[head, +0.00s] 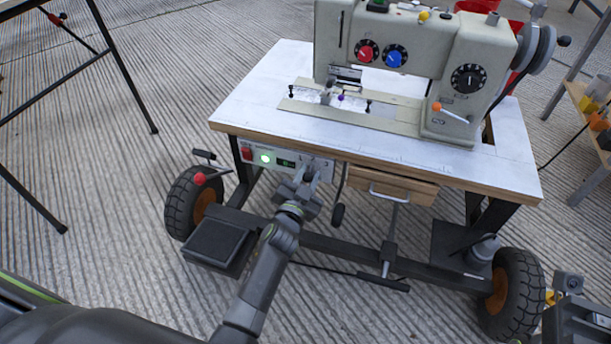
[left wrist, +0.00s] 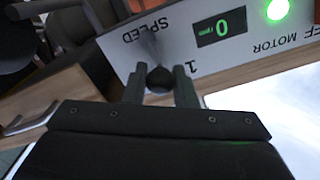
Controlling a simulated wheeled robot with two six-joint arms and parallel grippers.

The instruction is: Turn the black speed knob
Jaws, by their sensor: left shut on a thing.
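The black speed knob (left wrist: 160,79) is on a white control panel (left wrist: 235,52), under the word SPEED, which appears upside down in the left wrist view. My left gripper (left wrist: 159,83) is shut on it, with one finger at each side. In the head view my left gripper (head: 306,178) is at the right part of the panel (head: 284,161) below the table edge, and it hides the knob. The display (left wrist: 221,27) reads 0 rpm. The green light (left wrist: 277,9) is lit. My right gripper (head: 568,287) shows partly at the lower right, away from the panel; its jaws are unclear.
A sewing machine (head: 418,45) stands on the wheeled table (head: 245,110). A red switch (head: 246,153) is at the panel's left end. A wooden drawer (head: 390,185) is right of my left gripper. A pedal (head: 217,243) and black wheels (head: 190,200) are below.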

